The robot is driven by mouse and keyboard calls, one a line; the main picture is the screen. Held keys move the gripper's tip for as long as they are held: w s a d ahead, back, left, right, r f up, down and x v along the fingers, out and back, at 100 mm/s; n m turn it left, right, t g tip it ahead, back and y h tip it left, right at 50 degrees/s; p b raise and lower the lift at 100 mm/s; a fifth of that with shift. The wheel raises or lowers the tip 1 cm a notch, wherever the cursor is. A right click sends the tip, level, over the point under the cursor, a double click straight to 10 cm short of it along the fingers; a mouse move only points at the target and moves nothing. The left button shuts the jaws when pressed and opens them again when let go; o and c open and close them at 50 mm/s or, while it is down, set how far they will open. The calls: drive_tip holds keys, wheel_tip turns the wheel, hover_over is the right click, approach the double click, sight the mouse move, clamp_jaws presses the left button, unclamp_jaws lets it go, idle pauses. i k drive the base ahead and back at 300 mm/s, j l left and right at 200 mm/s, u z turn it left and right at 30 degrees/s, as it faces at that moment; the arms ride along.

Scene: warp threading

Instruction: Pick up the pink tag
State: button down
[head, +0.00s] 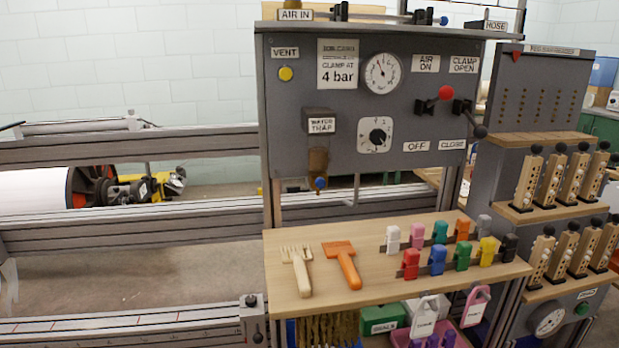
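A pink tag (475,304) with a looped top and a pale label on its face is just below the front edge of the wooden shelf, to the right of a similar white tag (424,316). It looks upright and slightly tilted. What holds it up cannot be made out. A pink clip-like piece (417,235) also stands on the shelf, in the back row of coloured pieces. My gripper is not in view.
The wooden shelf (330,225) overhangs the tags and bears a cream comb, an orange scraper (343,264) and several coloured clips. A pink bin (468,341) and a green box (382,318) sit below. Pegged racks (520,210) stand close on the right.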

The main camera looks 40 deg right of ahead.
sight(474, 311)
drive_tip(key=z, duration=1.95)
drive_tip(key=j+z, duration=0.1)
drive_tip(key=z, duration=0.3)
drive_tip(key=j+z, duration=0.1)
drive_tip(key=z, duration=0.3)
drive_tip(key=k+z, duration=0.1)
drive_tip(key=z, duration=0.3)
